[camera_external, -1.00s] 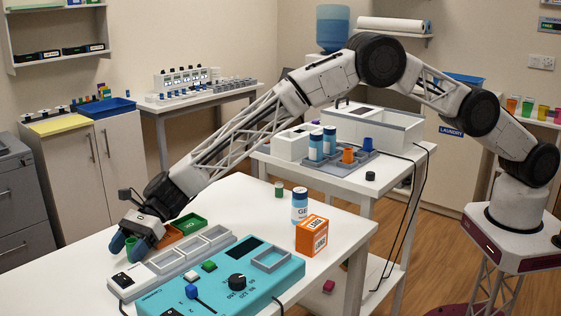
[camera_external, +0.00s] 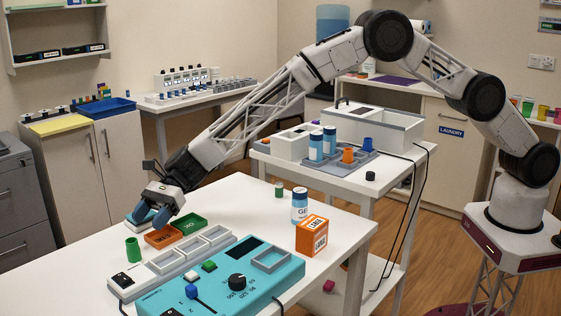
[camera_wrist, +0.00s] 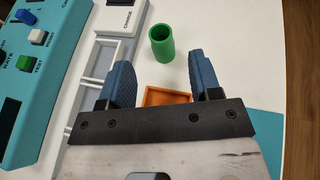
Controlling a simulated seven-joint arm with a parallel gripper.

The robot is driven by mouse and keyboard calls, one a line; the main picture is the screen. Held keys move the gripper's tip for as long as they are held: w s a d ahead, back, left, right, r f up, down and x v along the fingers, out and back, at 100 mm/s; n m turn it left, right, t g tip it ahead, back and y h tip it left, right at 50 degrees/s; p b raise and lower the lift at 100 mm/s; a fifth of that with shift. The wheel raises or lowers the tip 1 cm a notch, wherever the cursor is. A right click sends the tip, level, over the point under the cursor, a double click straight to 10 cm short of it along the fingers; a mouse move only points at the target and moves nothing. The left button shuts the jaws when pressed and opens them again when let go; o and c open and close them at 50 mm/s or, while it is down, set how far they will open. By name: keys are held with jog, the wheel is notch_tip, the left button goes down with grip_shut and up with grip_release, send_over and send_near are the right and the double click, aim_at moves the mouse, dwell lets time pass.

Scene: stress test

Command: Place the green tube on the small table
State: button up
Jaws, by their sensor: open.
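The green tube (camera_external: 133,249) stands upright on the white near table, left of the orange tray. In the wrist view the tube (camera_wrist: 161,45) is just beyond my fingertips, with its open mouth showing. My gripper (camera_external: 157,216) is open and empty, above the table behind the tube and apart from it. Its two blue fingers are spread wide in the wrist view (camera_wrist: 163,75). A smaller white table (camera_external: 400,172) stands behind the near table, to the right.
The orange tray (camera_external: 163,237) and green tray (camera_external: 190,224) lie beside grey bins (camera_external: 190,250) and a teal console (camera_external: 225,282). A blue-capped bottle (camera_external: 300,206) and orange box (camera_external: 312,235) stand to the right. The smaller table carries a white box (camera_external: 372,123) and a grey rack (camera_external: 340,165).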

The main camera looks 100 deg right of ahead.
jog(key=shift+v, duration=1.1)
jog(key=shift+s+r, duration=0.3)
jog(key=shift+r, duration=0.2)
jog(key=s+d+r+n+g+h, duration=0.15)
jog(key=s+r+n, duration=0.25)
jog(key=s+r, duration=0.7)
jog(key=s+d+r+n+g+h, duration=0.15)
jog(key=s+r+n, duration=0.4)
jog(key=s, duration=0.95)
jog(key=s+d+r+n+g+h, duration=0.1)
jog(key=s+d+r+n+h, duration=0.15)
jog(key=s+r, duration=0.85)
jog(key=s+d+r+n+h, duration=0.1)
jog(key=s+d+n, duration=0.2)
jog(key=s, duration=0.9)
jog(key=s+d+r+n+h, duration=0.1)
jog(key=s+d+n+h, duration=0.15)
jog(key=s, duration=1.05)
jog(key=s+d+f+n+h, duration=0.1)
jog(key=s+d+f+n, duration=0.1)
jog(key=s, duration=0.5)
jog(key=s+d+f+n+h, duration=0.1)
jog(key=s+d+n, duration=0.1)
jog(key=s, duration=0.6)
jog(key=s+d+f+n+h, duration=0.1)
jog(key=s+f+n, duration=0.1)
jog(key=s, duration=0.6)
jog(key=shift+s+d+f, duration=0.15)
jog(key=shift+d+f, duration=0.15)
jog(key=shift+d, duration=0.1)
